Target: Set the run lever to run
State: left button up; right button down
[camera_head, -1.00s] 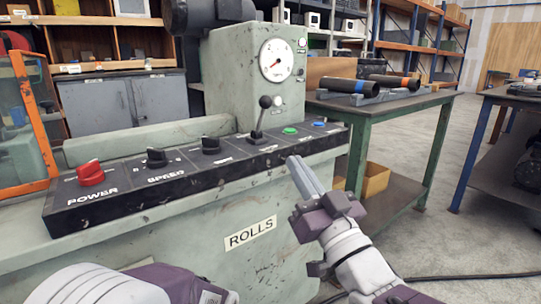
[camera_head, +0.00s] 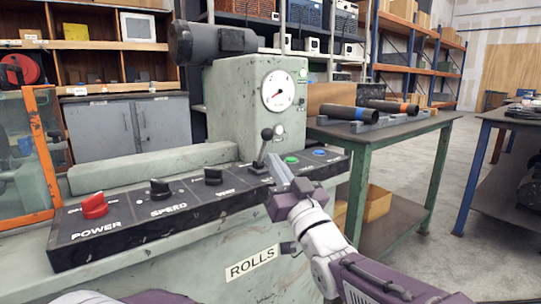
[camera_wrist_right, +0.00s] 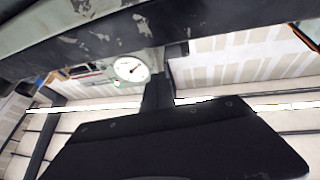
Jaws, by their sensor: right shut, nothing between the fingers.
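The run lever (camera_head: 265,146) stands on the black control panel (camera_head: 130,213) of the green machine. My right gripper (camera_head: 276,166) is shut and empty. Its fingertips are close to the right of the lever's stem, below the knob; I cannot tell whether they touch it. In the right wrist view, the dark gripper (camera_wrist_right: 158,92) points toward the panel's underside edge, and the lever is not visible there. My left gripper is out of view.
The panel also carries a red power knob (camera_head: 94,206), black knobs, a green button (camera_head: 291,159) and a blue button (camera_head: 319,152). A gauge (camera_head: 278,90) is on the housing behind. A green table (camera_head: 390,133) with pipes stands to the right.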

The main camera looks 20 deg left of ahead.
aim_at(268, 139)
jog(key=shift+x, duration=1.45)
jog(key=shift+r, duration=0.2)
jog(key=r+g+p, duration=0.1)
jog(key=p, duration=0.3)
jog(key=a+r+g+h+p, duration=0.1)
jog(key=p, duration=0.4)
jog(key=w+r+n+g+h+p, duration=0.1)
jog(key=p, duration=0.3)
jog(key=shift+a+r+p, duration=0.15)
jog(key=shift+r+p, duration=0.1)
jog(key=shift+p, duration=0.15)
jog(key=w+a+g+h+p, duration=0.1)
jog(key=p, duration=0.6)
jog(key=a+n+g+h+p, duration=0.1)
jog(key=g+h+p, duration=0.1)
jog(key=p, duration=0.6)
jog(key=shift+w+a+g+h+p, duration=0.2)
jog(key=shift+w+g+h+p, duration=0.1)
jog(key=shift+w, duration=0.1)
jog(key=shift+w+a+f+p, duration=0.25)
jog(key=shift+f+p, duration=0.1)
jog(key=shift+p, duration=0.4)
jog(key=shift+r, duration=0.15)
